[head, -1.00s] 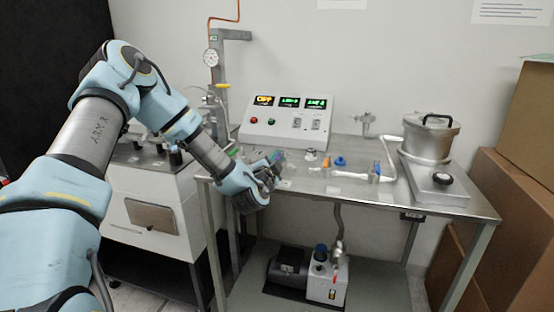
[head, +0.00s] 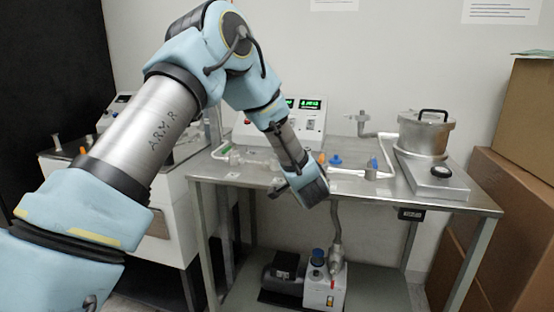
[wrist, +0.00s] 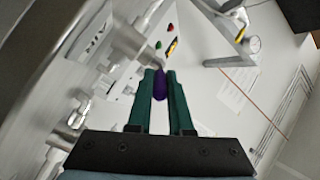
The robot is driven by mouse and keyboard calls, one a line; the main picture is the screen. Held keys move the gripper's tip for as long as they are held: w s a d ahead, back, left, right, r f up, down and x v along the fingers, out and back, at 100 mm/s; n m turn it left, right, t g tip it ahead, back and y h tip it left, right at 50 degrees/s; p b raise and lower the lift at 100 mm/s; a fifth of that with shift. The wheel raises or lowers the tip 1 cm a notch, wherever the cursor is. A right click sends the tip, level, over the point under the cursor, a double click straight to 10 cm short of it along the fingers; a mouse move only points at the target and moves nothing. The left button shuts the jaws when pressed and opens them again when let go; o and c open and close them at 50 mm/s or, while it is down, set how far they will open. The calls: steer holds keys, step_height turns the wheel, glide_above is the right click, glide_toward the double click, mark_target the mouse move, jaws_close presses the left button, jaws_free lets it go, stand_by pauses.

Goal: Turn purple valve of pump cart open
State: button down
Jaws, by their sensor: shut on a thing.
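In the wrist view, the purple valve handle (wrist: 160,88) sits between the two green fingers of my gripper (wrist: 161,76), which are shut on it. Grey metal valve and pipe fittings (wrist: 127,45) lie just to the left of the fingertips. In the head view, my wrist is low over the left front part of the steel cart top (head: 440,194). My arm hides the purple handle and the fingertips there.
On the cart stand an orange handle (head: 322,158), a blue knob (head: 336,160), a blue handle (head: 374,163) and a metal pot (head: 424,134). The control box (head: 312,121) is partly behind my arm. A pump (head: 325,285) sits on the lower shelf. Cardboard boxes (head: 515,200) stand at right.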

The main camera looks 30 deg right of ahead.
steer(key=shift+d+n+y, duration=0.35)
steer(key=shift+n+y, duration=0.3)
steer(key=shift+y, duration=0.4)
steer(key=shift+d+n+y, duration=0.35)
steer(key=shift+n+y, duration=0.3)
steer(key=shift+y, duration=0.4)
steer(key=c, duration=0.8)
jaws_free()
steer(key=shift+c, duration=0.2)
steer(key=shift+s, duration=0.2)
steer(key=s, duration=0.3)
steer(key=s+b, duration=0.1)
steer(key=s, duration=0.3)
steer(key=s+b, duration=0.1)
steer(key=s, duration=0.2)
steer(key=shift+s+d, duration=0.25)
